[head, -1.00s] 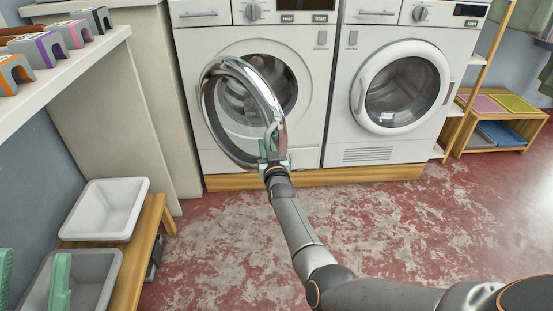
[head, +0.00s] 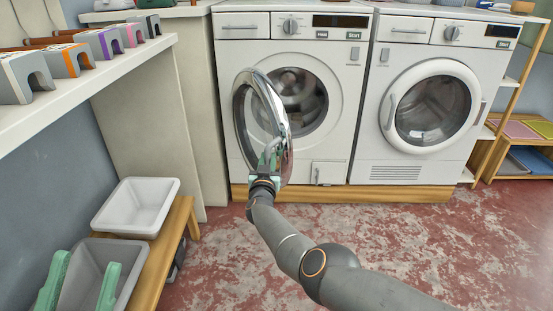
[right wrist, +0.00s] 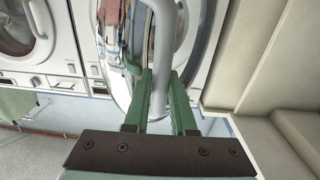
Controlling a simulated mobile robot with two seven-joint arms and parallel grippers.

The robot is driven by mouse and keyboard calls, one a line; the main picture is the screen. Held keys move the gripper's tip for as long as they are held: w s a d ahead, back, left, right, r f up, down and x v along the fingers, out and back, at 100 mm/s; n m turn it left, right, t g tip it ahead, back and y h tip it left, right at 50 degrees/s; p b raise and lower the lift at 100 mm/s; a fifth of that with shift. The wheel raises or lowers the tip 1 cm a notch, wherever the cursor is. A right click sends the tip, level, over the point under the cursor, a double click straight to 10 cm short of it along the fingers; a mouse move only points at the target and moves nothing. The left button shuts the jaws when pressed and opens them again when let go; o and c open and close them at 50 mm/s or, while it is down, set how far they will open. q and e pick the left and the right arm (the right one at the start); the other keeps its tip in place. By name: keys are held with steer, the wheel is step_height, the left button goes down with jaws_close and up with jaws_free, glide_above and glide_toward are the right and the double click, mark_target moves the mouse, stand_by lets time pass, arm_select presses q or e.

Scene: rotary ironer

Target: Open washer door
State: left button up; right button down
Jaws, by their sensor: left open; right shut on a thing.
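The left machine, the washer (head: 345,120), has its round door (head: 277,105) swung out to the left, showing the drum opening. The door has a shiny chrome rim and is seen at a slant in the head view. My right gripper (head: 264,172) is shut on the door handle near the door's lower edge. In the right wrist view, the green fingers (right wrist: 162,78) lie on both sides of the grey handle bar (right wrist: 164,35), beside the chrome rim (right wrist: 112,60). My left gripper (head: 80,268) is open and empty at lower left, its green fingers apart over a grey basin.
A second machine (head: 465,150) with its white round door shut stands to the right. A wooden bench (head: 170,245) at left carries a white basin (head: 118,208) and the grey basin (head: 135,262). A shelf (head: 90,85) overhangs the left. The floor in front is clear.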

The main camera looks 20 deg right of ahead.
arm_select(q)
steer(key=shift+w+f, duration=0.1)
arm_select(e)
steer(key=shift+a+h, duration=0.3)
steer(key=shift+a, duration=0.25)
steer(key=shift+s+f, duration=0.1)
steer(key=c, duration=0.8)
jaws_free()
steer(key=shift+d, duration=0.1)
steer(key=shift+o, duration=0.2)
arm_select(q)
step_height(320, 180, up, 11)
steer(key=a+p, duration=0.1)
steer(key=p, duration=0.8)
steer(key=shift+s+a+f+t, duration=0.15)
steer(key=shift+s+t, duration=0.15)
steer(key=shift+t, duration=0.1)
arm_select(e)
steer(key=v, duration=0.7)
steer(key=shift+s+r, duration=0.2)
steer(key=shift+s, duration=0.1)
